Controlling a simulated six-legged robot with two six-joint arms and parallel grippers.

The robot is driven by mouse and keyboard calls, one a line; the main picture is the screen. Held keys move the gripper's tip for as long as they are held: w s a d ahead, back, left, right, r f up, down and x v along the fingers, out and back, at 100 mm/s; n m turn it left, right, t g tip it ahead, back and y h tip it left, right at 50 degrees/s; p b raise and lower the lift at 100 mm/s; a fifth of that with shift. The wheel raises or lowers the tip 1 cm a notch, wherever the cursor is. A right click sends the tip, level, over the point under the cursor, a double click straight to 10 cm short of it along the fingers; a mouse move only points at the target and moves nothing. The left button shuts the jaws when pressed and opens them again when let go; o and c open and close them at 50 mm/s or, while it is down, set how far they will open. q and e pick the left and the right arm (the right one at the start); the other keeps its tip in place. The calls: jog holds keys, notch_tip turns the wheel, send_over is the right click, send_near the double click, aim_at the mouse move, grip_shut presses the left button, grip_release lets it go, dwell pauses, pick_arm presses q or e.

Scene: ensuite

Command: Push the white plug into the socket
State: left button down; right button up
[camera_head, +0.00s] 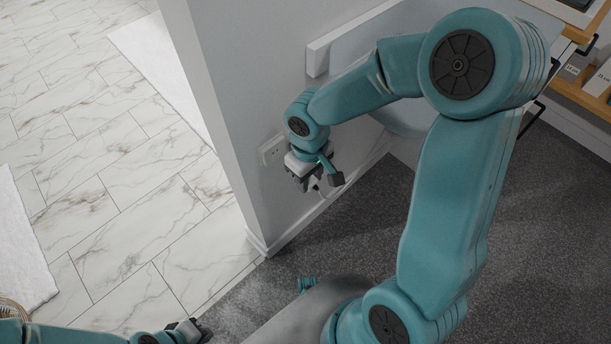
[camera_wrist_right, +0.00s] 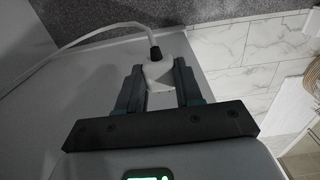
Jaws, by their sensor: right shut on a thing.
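The white plug (camera_wrist_right: 160,76) is between the two fingers of my right gripper (camera_wrist_right: 160,82) in the right wrist view. In the head view my right gripper (camera_head: 318,180) is close to the wall, just right of and a little below the white socket plate (camera_head: 271,150). The plug is mostly hidden there by the gripper. The socket does not show clearly in the wrist view. My left gripper (camera_head: 197,329) is low at the bottom edge of the head view, small and partly cut off.
The socket plate is on a pale wall (camera_head: 225,100) near its corner. Marble tiles (camera_head: 110,210) lie to the left and dark carpet (camera_head: 350,235) to the right. A wooden shelf unit (camera_head: 585,95) stands at the upper right. The carpet below the right gripper is clear.

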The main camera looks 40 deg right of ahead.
jog(key=shift+s, duration=0.1)
jog(key=shift+w, duration=0.3)
jog(key=w, duration=0.3)
jog(key=w+p, duration=0.1)
jog(key=w, duration=0.1)
jog(key=shift+a, duration=0.25)
jog(key=shift+w, duration=0.1)
dwell(1.4)
jog(key=shift+w+a, duration=0.1)
jog(key=shift+w, duration=1.35)
jog(key=shift+w+r, duration=0.1)
jog(key=shift+w, duration=0.1)
jog(key=shift+s, duration=0.1)
dwell(0.4)
